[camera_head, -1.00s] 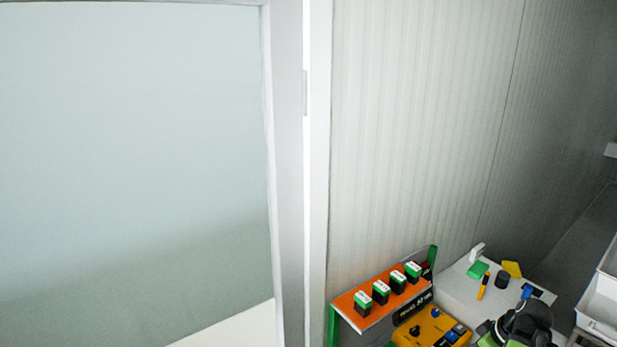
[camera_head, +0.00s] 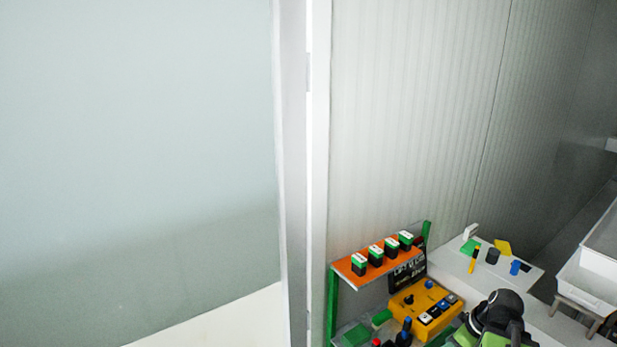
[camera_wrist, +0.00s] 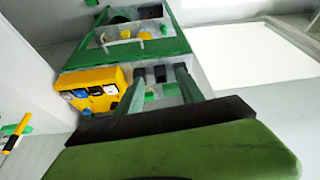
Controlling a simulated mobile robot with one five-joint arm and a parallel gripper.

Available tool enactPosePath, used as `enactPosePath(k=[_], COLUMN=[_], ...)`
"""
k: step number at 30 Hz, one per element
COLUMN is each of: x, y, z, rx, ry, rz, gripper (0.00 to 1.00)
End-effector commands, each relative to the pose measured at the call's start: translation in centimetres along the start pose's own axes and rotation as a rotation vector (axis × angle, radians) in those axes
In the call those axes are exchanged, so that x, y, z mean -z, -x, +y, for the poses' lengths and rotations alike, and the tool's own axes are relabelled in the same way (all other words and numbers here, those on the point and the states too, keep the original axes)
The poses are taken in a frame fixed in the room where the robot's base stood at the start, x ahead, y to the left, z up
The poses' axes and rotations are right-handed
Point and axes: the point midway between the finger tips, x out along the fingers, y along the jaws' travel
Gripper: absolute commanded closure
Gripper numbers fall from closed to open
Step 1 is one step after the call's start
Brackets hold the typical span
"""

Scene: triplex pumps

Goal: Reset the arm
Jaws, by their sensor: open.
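My gripper (camera_wrist: 160,74) shows in the wrist view as two green fingers with black tips. The fingers are apart, and I see nothing held between them. A green and black part of my own body fills the lower part of that view. In the head view a black and green part of my arm (camera_head: 497,312) shows at the lower right, over the white table; my fingertips cannot be made out there.
Small coloured items lie on a white table (camera_head: 452,262). White bins (camera_head: 603,252) stand at right. A pale wall and door frame fill the left.

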Motion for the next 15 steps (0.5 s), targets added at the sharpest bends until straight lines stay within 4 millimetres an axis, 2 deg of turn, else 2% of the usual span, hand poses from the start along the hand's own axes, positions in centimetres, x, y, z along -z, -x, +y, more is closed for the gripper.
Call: enactPosePath(k=[1, 5, 8, 11, 15], x=[0.8, 3.6, 5.8, 8.0, 10.4], y=[-1.6, -5.0, -8.0, -11.5, -16.4], z=[-0.8, -3.1, -5.6, -8.8, -14.1], rx=[0.011, 0.039, 0.065, 0.091, 0.112], ry=[0.027, 0.106, 0.176, 0.215, 0.195], rz=[-0.001, -0.012, -0.033, -0.069, -0.148], gripper=[0.55, 0.55, 0.55, 0.55, 0.55])
